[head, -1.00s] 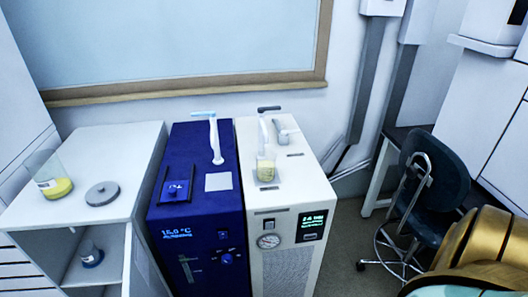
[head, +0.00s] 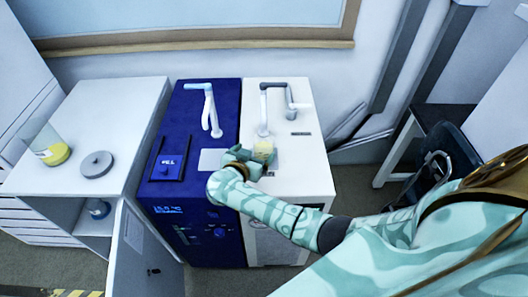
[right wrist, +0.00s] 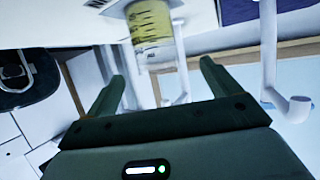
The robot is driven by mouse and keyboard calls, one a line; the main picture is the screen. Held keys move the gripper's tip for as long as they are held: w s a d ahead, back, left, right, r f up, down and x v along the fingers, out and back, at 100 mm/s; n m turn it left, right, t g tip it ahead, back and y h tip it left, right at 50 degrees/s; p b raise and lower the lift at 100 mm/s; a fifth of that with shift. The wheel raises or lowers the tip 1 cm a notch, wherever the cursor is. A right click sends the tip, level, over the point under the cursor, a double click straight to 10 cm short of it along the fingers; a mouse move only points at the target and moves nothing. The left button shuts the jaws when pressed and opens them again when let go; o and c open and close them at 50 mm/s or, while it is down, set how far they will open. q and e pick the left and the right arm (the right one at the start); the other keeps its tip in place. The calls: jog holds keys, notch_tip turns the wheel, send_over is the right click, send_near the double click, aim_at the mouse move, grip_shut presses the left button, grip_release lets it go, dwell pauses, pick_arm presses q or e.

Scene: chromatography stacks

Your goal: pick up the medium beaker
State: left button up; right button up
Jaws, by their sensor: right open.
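A clear beaker with yellow liquid (head: 263,149) stands on top of the white machine, below its grey spout. It also shows in the right wrist view (right wrist: 151,38), ahead of the fingers and roughly in line with the gap between them. My right gripper (head: 248,158) is at the near left side of this beaker, partly covering its lower part. In the right wrist view my right gripper (right wrist: 162,70) is open with nothing held. A larger beaker with yellow liquid (head: 52,151) stands on the white cabinet at the left. My left gripper is not in view.
The blue machine (head: 175,120) adjoins the white machine (head: 303,165). Spouts (head: 209,110) and (head: 270,105) rise behind the work spot. A grey disc (head: 97,164) lies on the cabinet (head: 110,110). A small flask (head: 98,208) sits inside it.

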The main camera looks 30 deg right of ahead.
aim_at(258, 149)
jog(key=shift+x, duration=0.95)
jog(key=shift+w+d+f+b, duration=0.2)
jog(key=shift+w+d+b, duration=0.15)
jog(key=shift+d, duration=0.1)
jog(key=b+x, duration=0.1)
jog(key=x, duration=0.1)
jog(key=b+x, duration=0.1)
jog(key=x, duration=0.2)
jog(key=shift+s+d+f, duration=0.1)
jog(key=shift+s+f, duration=0.05)
jog(key=shift+s, duration=0.1)
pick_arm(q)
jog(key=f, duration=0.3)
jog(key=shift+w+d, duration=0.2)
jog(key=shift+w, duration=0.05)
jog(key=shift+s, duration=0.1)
pick_arm(e)
jog(key=c, duration=1.2)
